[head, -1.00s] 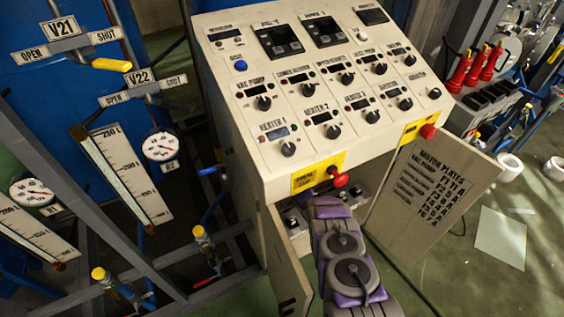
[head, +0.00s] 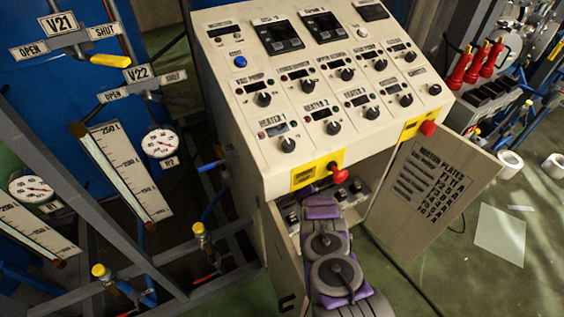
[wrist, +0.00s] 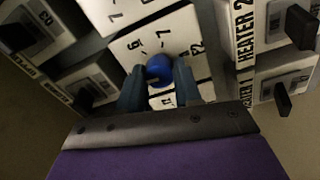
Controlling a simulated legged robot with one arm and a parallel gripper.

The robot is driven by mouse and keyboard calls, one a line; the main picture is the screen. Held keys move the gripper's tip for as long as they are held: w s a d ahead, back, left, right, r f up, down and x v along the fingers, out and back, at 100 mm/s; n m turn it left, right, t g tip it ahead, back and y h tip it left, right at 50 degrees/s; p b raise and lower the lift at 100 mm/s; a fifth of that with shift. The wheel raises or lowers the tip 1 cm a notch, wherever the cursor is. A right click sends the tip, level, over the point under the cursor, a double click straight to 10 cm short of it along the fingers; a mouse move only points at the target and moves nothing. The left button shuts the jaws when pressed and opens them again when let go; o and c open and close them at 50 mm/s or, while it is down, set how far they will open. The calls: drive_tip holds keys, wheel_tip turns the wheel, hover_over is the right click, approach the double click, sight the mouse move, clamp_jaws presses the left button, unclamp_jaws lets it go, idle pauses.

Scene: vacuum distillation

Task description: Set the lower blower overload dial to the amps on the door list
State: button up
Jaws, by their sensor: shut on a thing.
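In the wrist view my gripper (wrist: 158,88) has its two grey-blue fingers shut on a round blue dial knob (wrist: 158,67). The knob sits on a white dial plate (wrist: 133,47) with black numbers around it, partly covered by the fingers. In the head view my arm reaches into the open cabinet below the sloped panel, and the gripper itself is hidden there. The open cabinet door (head: 425,185) carries a list headed "MOTOR PLATES" (head: 437,178). Its rows are too small and blurred to read surely.
A plate marked "HEATER 2" (wrist: 243,40) and black switch handles (wrist: 300,27) stand close beside the dial. A red mushroom button (head: 340,175) juts from the panel's front edge above my arm. Another door leaf (head: 285,260) stands open left of my arm.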

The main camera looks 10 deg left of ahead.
drive_tip(key=shift+s+f+n, duration=0.2)
drive_tip(key=shift+f+n, duration=0.1)
drive_tip(key=shift+f, duration=0.05)
drive_tip(key=o, duration=0.8)
drive_tip(key=shift+o, duration=1.2)
drive_tip(key=shift+w+a+r, duration=0.1)
drive_tip(key=shift+w+r, duration=0.05)
drive_tip(key=shift+r, duration=0.05)
drive_tip(key=p+v, duration=0.4)
drive_tip(key=v, duration=1.3)
drive_tip(key=shift+f, duration=0.15)
